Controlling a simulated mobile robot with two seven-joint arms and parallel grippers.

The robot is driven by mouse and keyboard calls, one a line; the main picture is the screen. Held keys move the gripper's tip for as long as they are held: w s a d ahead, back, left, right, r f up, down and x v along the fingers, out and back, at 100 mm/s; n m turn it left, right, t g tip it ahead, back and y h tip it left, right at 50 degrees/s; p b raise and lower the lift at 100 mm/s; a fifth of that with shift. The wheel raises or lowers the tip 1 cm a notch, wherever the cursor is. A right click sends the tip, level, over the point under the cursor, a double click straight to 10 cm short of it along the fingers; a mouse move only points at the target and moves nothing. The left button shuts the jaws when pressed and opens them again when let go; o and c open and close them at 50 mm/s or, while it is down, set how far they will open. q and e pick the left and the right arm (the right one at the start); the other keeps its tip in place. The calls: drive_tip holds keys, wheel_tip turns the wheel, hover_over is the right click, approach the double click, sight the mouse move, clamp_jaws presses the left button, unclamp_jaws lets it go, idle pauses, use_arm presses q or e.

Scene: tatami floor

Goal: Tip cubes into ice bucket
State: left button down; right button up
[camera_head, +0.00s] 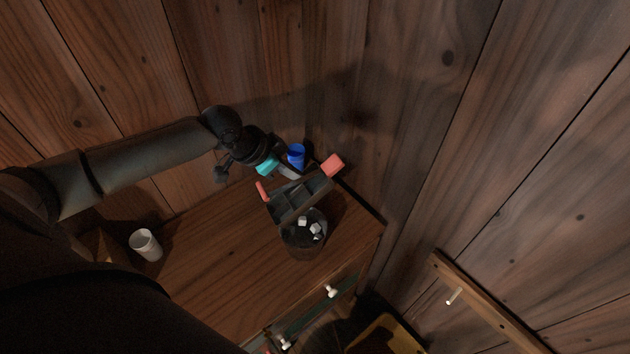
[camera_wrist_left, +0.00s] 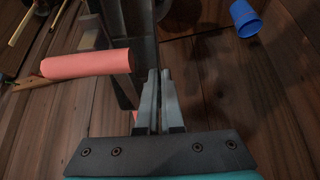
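A dark grey tray (camera_head: 285,204) with pink handles is tilted beside and partly over the ice bucket (camera_head: 303,246). White cubes (camera_head: 315,229) lie in the dark bucket. The tray (camera_wrist_left: 122,18) and a pink handle (camera_wrist_left: 85,64) also show in the left wrist view. My left gripper (camera_head: 287,172) is at the tray's far side. In the left wrist view its fingers (camera_wrist_left: 159,82) are close together at the tray's grey wall and look shut on it; the exact contact is partly hidden. My right gripper is not in view.
A blue cup (camera_head: 297,154) stands behind the tray near the wall; it also shows in the left wrist view (camera_wrist_left: 245,18). A white cup (camera_head: 146,245) stands at the left of the wooden cabinet top (camera_head: 225,270). The top between is clear.

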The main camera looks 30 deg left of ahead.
use_arm(q)
drive_tip(key=shift+w+r+g+y+p, duration=0.1)
drive_tip(key=shift+r+g+y+p, duration=0.6)
drive_tip(key=shift+p, duration=0.95)
drive_tip(key=shift+r+g+y+p, duration=0.2)
drive_tip(key=shift+g+y+p, duration=0.2)
drive_tip(key=shift+g+p, duration=0.9)
drive_tip(key=shift+r+y+p, duration=0.15)
drive_tip(key=shift+y+p, duration=0.15)
drive_tip(key=shift+p, duration=0.5)
drive_tip(key=shift+g+y, duration=0.4)
drive_tip(key=shift+g, duration=0.3)
